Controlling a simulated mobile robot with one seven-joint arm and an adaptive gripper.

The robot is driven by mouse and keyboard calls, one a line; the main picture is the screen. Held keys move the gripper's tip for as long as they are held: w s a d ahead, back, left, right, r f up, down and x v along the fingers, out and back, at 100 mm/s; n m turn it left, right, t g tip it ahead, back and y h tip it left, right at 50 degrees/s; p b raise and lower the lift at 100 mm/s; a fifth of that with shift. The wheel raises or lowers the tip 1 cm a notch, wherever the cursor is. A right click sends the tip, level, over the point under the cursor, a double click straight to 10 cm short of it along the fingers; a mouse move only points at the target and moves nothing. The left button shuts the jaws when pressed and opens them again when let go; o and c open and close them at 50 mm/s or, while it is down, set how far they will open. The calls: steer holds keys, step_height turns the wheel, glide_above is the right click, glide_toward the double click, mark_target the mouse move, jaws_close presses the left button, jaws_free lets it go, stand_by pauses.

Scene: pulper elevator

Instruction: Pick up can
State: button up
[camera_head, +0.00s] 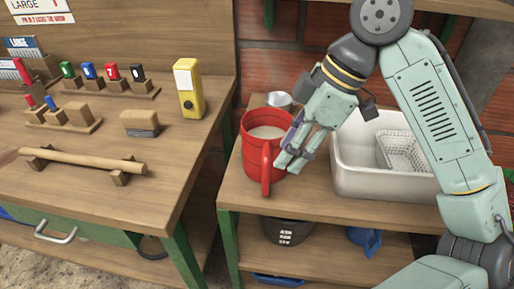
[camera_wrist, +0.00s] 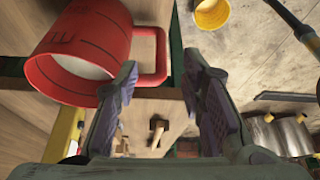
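A red can-like jug (camera_head: 257,150) with a side handle stands upright on the wooden shelf top, with pale contents inside. In the wrist view the red jug (camera_wrist: 80,50) fills the upper left, and its handle lies just beyond the gap between my fingertips. My gripper (camera_head: 288,160) is at the jug's right side, close to the handle. In the wrist view my gripper (camera_wrist: 160,70) is open, with its two fingers apart and nothing between them. Whether a finger touches the jug I cannot tell. A small silvery tin (camera_head: 279,100) stands behind the jug.
A white sink-like basin (camera_head: 375,183) with a wire basket (camera_head: 401,150) is right of my gripper. A workbench (camera_head: 80,190) with a yellow device (camera_head: 189,88) and wooden blocks stands left. A dark bucket (camera_head: 287,230) sits on the lower shelf.

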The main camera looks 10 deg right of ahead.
mark_target(268, 190)
steer(key=x, duration=0.9)
steer(key=shift+a+f+p, duration=0.15)
steer(key=shift+a+p, duration=0.05)
steer(key=shift+p, duration=0.2)
jaws_close()
steer(key=shift+w, duration=0.1)
stand_by(0.5)
